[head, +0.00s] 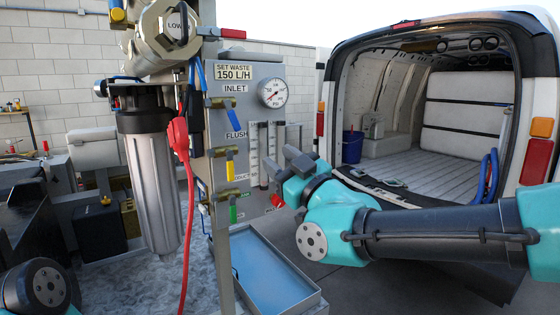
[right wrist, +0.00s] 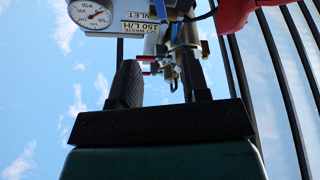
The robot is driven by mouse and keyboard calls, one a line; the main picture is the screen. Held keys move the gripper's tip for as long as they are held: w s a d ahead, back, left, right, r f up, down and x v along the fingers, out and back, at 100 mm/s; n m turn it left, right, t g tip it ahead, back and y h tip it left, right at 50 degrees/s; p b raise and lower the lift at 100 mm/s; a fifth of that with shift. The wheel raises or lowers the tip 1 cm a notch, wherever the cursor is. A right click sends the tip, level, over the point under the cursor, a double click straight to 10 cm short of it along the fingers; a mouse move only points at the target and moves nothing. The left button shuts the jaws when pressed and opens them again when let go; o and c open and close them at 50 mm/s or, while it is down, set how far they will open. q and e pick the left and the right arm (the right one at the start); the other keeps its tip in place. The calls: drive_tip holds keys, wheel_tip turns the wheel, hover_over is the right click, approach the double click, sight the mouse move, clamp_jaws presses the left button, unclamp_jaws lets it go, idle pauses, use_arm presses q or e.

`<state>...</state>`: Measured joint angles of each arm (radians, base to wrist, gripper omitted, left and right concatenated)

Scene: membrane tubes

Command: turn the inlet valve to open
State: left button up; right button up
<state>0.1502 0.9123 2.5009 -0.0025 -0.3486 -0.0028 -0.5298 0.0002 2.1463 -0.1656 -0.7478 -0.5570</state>
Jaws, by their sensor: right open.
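The inlet valve has a brass body (head: 221,103) and a blue lever (head: 234,120), below the INLET label on the grey panel (head: 262,72) in the head view. The lever hangs down, tilted slightly right. My right gripper (head: 286,164) is open and empty, in front of the panel, to the right of and lower than the blue lever, apart from it. In the right wrist view its two dark fingers (right wrist: 161,75) stand apart, with brass fittings and part of the panel beyond them. My left gripper is not in view.
The flush valve's yellow lever (head: 230,166) and a green lever (head: 233,209) sit below. A pressure gauge (head: 273,93) is at the panel's upper right. A filter housing (head: 155,180) and red cable (head: 185,200) hang left. A blue tray (head: 270,275) lies below.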

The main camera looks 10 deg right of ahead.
drive_tip(key=shift+a, duration=0.15)
drive_tip(key=shift+c, duration=0.8)
drive_tip(key=a+f+n+g, duration=0.2)
drive_tip(key=a, duration=0.1)
drive_tip(key=a+f+n+g, duration=0.1)
drive_tip(key=a+f+g, duration=0.1)
drive_tip(key=a+g, duration=0.1)
drive_tip(key=a+f+n+g, duration=0.2)
drive_tip(key=a, duration=0.1)
drive_tip(key=shift+w+a+n, duration=0.1)
drive_tip(key=shift+w+n, duration=0.2)
clamp_jaws()
drive_tip(key=w+a+f+n+g+h, duration=0.1)
drive_tip(key=w+a+f+n+h, duration=0.2)
drive_tip(key=f+h, duration=0.45)
drive_tip(key=s+a+r+m+t+h, duration=0.1)
drive_tip(key=a+r+t+h, duration=0.1)
drive_tip(key=r+t+h, duration=0.2)
drive_tip(key=s+a+r+m+t+h, duration=0.1)
drive_tip(key=r+t+h, duration=0.4)
drive_tip(key=r, duration=0.5)
drive_tip(key=shift+s+a+h, duration=0.55)
drive_tip(key=shift+a+h, duration=0.4)
drive_tip(key=shift+h, duration=0.1)
